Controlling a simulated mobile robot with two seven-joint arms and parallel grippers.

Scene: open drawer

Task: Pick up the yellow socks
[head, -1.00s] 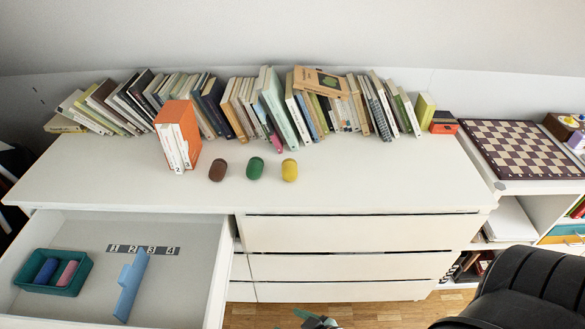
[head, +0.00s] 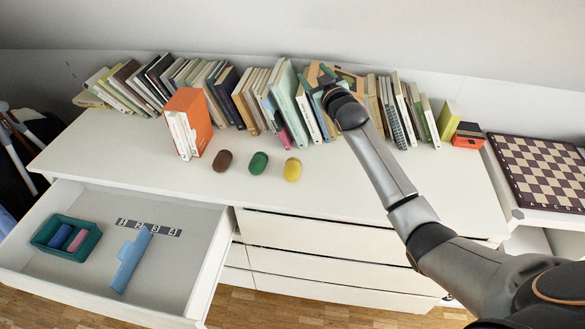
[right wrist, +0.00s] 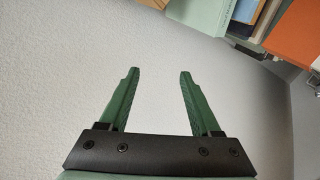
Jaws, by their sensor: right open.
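The yellow socks (head: 292,169) are a small rounded yellow bundle on the white dresser top, at the right end of a row with a green bundle (head: 258,163) and a brown bundle (head: 222,161). My right gripper (head: 322,80) is raised in front of the books, behind and to the right of the yellow socks in the head view. In the right wrist view its two green fingers (right wrist: 156,78) are apart with nothing between them, facing a pale blank surface. The yellow socks do not show in the right wrist view. My left gripper is not in view.
A row of books (head: 235,95) lines the back of the dresser. An orange box with books (head: 190,122) stands left of the bundles. The open drawer (head: 92,198) holds a teal tray (head: 88,247) and a blue object (head: 130,262). A chessboard (head: 545,172) lies at right.

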